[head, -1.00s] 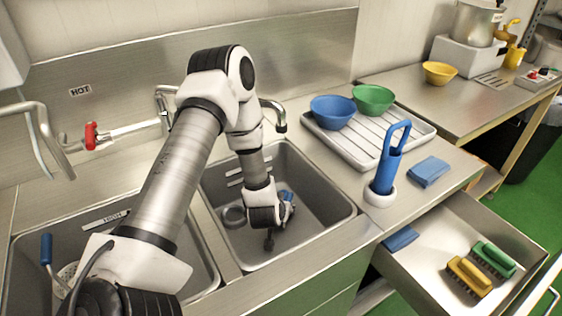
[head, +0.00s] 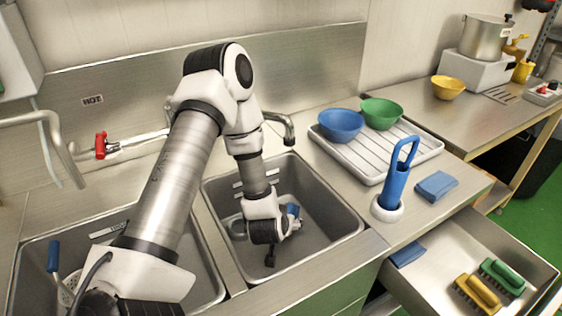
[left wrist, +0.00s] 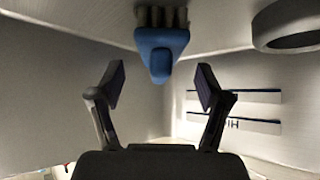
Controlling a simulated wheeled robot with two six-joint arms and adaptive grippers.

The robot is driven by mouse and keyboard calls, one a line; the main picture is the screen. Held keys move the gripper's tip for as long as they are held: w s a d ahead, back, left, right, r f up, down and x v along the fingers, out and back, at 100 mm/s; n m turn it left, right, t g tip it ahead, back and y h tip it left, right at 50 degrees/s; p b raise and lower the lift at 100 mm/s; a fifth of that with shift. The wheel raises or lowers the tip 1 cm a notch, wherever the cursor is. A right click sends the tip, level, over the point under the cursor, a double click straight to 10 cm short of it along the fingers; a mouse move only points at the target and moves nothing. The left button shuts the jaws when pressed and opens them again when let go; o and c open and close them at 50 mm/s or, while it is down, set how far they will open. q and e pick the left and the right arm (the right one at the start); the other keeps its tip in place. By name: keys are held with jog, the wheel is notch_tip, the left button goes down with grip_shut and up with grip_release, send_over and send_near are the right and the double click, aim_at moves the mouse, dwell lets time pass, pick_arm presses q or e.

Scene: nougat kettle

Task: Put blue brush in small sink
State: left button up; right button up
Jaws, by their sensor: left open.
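The blue brush (head: 292,210) is down in the small sink (head: 330,222), the right-hand basin, just beyond my left gripper (head: 292,228). In the left wrist view the blue brush (left wrist: 161,50) shows its blue body with dark bristles at the top. My left gripper (left wrist: 160,85) is open there, its two fingers apart. The brush is ahead of the fingertips and apart from them, not gripped. In the head view the wrist partly hides the brush and the fingers. My right gripper is not in view.
A round drain ring (head: 237,229) is in the small sink. A faucet (head: 283,124) stands behind it. The larger basin (head: 205,268) is to the left. An open drawer (head: 435,270) with green and yellow brushes and a blue brush in a white holder (head: 388,209) are at right.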

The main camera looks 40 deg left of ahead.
pick_arm(q)
jog(key=v, duration=0.7)
jog(key=shift+s, duration=0.2)
jog(key=shift+r, duration=0.1)
